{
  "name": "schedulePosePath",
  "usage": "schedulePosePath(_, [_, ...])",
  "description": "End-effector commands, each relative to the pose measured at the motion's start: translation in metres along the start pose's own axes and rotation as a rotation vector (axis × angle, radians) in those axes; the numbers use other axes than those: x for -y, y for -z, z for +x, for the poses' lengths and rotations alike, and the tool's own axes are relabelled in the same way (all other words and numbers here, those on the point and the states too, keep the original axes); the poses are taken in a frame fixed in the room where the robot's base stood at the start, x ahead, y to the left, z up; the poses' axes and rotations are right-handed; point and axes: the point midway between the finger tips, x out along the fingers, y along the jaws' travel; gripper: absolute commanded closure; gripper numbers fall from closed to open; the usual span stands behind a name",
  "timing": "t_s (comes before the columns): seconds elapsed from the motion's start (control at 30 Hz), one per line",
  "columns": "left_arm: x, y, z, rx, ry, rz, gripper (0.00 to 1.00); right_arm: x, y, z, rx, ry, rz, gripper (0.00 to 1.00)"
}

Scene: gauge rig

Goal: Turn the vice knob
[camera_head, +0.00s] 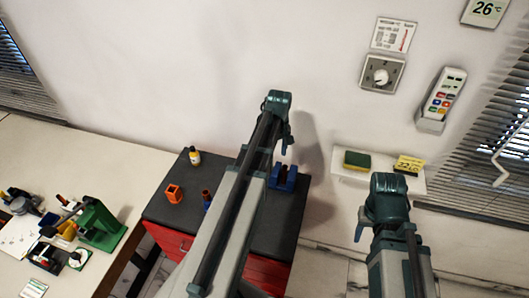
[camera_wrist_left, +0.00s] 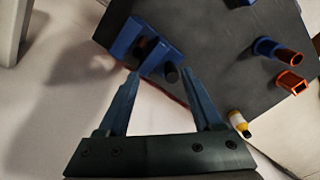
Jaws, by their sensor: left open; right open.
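The blue vice (camera_head: 290,181) stands on the dark top of a red cabinet, partly behind my left arm. In the left wrist view the vice (camera_wrist_left: 130,38) is at the upper left, and its dark round knob (camera_wrist_left: 171,73) points towards me. My left gripper (camera_head: 287,144) is high over the cabinet, near the vice. Its open fingertips (camera_wrist_left: 160,75) appear on either side of the knob in the left wrist view, nearer the right finger; I cannot tell the depth gap. My right gripper (camera_head: 361,228) is open and empty, right of the cabinet.
A cluttered bench (camera_head: 110,165) stands at left.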

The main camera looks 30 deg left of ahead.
Motion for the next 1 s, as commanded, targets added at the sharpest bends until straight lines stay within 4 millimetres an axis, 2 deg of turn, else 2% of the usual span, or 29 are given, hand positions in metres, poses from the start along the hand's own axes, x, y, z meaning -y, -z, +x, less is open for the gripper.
schedulePosePath(0.03, [0.006, 0.021, -0.016, 0.002, -0.005, -0.071, 0.33, -0.002, -0.001, -0.016, 0.000, 0.000, 0.001, 0.50])
schedulePosePath(0.1, [0.013, 0.036, -0.022, 0.003, -0.009, -0.143, 0.33, -0.002, -0.001, -0.022, 0.000, 0.000, 0.001, 0.50])
schedulePosePath(0.2, [0.020, 0.048, -0.025, 0.004, -0.014, -0.199, 0.33, -0.002, -0.001, -0.025, 0.000, 0.000, 0.001, 0.50])
schedulePosePath(0.57, [0.022, 0.050, -0.016, 0.004, -0.015, -0.215, 0.33, -0.002, -0.001, -0.017, 0.000, 0.000, 0.000, 0.50])
schedulePosePath(0.77, [0.021, 0.050, 0.002, 0.004, -0.015, -0.214, 0.33, 0.000, 0.000, 0.002, 0.000, -0.001, -0.003, 0.50])
schedulePosePath(1.0, [0.021, 0.050, 0.036, 0.004, -0.015, -0.213, 0.33, 0.003, 0.002, 0.035, 0.000, -0.002, -0.009, 0.50])
